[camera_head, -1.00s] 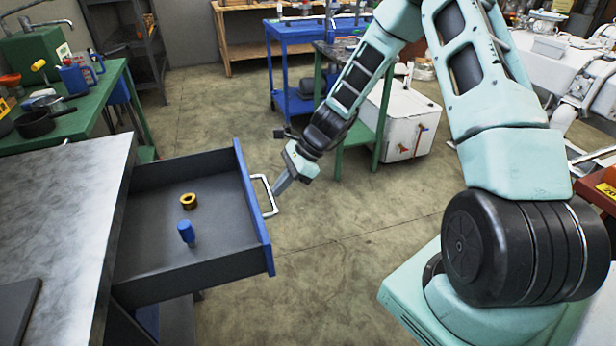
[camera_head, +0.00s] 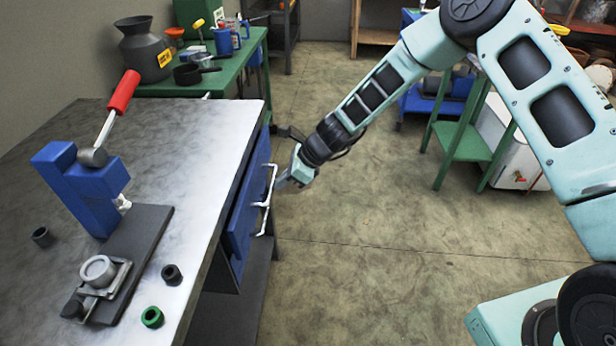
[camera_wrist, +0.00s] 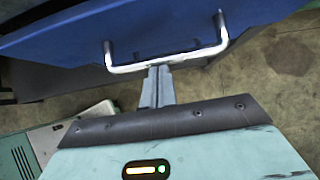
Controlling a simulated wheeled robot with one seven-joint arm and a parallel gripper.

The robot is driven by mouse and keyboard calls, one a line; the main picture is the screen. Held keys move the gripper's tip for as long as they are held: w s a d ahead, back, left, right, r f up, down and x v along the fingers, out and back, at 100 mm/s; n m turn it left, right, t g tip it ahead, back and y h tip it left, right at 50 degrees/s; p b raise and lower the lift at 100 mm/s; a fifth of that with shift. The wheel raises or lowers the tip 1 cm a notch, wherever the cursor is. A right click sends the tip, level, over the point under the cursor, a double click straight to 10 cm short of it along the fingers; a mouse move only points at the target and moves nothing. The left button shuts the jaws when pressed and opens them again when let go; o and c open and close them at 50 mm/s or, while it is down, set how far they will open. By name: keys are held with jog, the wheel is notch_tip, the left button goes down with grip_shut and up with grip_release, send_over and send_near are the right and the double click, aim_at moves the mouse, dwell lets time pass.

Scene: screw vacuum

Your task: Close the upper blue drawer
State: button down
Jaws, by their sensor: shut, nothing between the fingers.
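The upper blue drawer (camera_head: 243,215) sits under the metal-topped workbench, its front near the bench edge. Its inside is hidden, and I cannot tell whether it is fully flush. Its pale bar handle (camera_head: 265,200) sticks out to the right. My gripper (camera_head: 283,183) is shut and empty at the handle. In the wrist view, the blue drawer front (camera_wrist: 150,28) spans the top, and the fingers of my gripper (camera_wrist: 157,72) are together at the middle of the handle (camera_wrist: 190,56). They seem to touch it, though contact is unclear.
The workbench top (camera_head: 200,135) holds a blue press with a red lever (camera_head: 90,190), a green ring (camera_head: 152,317) and small dark parts. A green table (camera_head: 240,60) with tools stands behind. The floor (camera_head: 370,240) right of the bench is clear.

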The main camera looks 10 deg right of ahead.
aim_at(257, 191)
jog(key=shift+w+a+r+p, duration=0.1)
jog(key=shift+w+a+p, duration=0.15)
jog(key=shift+a, duration=0.65)
jog(key=shift+w+a+p, duration=0.1)
jog(key=shift+w+a, duration=0.1)
jog(key=shift+a, duration=0.65)
